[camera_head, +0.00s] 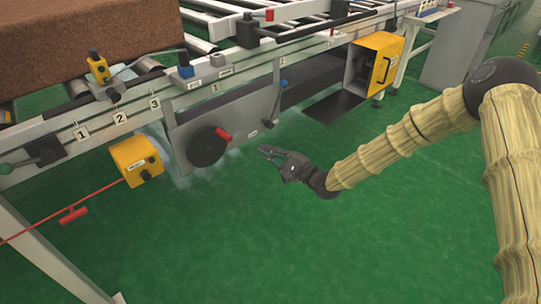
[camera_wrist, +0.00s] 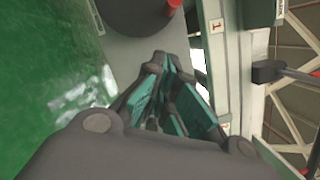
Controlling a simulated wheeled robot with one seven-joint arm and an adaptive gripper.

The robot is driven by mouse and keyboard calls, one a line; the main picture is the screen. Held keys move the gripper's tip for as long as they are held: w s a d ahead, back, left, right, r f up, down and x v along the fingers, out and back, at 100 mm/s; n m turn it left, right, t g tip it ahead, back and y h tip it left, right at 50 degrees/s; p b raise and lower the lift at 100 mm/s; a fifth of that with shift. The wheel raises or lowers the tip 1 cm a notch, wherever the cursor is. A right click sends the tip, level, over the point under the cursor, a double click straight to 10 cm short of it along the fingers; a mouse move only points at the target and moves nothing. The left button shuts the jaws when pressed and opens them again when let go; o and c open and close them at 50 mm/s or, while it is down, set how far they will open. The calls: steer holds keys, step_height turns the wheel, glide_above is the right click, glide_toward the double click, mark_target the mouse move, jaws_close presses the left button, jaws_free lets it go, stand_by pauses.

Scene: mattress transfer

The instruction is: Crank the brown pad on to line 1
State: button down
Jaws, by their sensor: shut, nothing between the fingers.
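The brown pad (camera_head: 75,45) is a big, rough block lying on the rollers at the upper left in the head view. A black crank wheel (camera_head: 207,147) with a red handle (camera_head: 223,134) is on the grey panel below the conveyor. The wheel's dark edge (camera_wrist: 138,12) and its red handle (camera_wrist: 174,4) show at the top of the wrist view. My gripper (camera_head: 265,150) is shut and empty, a little to the right of the wheel and apart from it. Plates numbered 1 (camera_head: 81,134), 2 and 3 hang on the rail at the left.
A yellow box (camera_head: 136,158) with a red cord (camera_head: 75,213) sits low at the left. Another yellow housing (camera_head: 376,62) stands at the right. Small levers (camera_head: 283,84) stick out from the rail. The green floor (camera_head: 260,240) in front is clear.

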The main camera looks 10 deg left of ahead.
steer(key=a+r+b, duration=0.2)
steer(key=a+b, duration=0.1)
steer(key=a, duration=0.4)
steer(key=shift+a+r, duration=0.3)
steer(key=shift+r, duration=0.1)
steer(key=shift+r, duration=0.1)
steer(key=shift+r+n+p, duration=0.15)
steer(key=shift+n+p, duration=0.15)
steer(key=shift+p, duration=0.2)
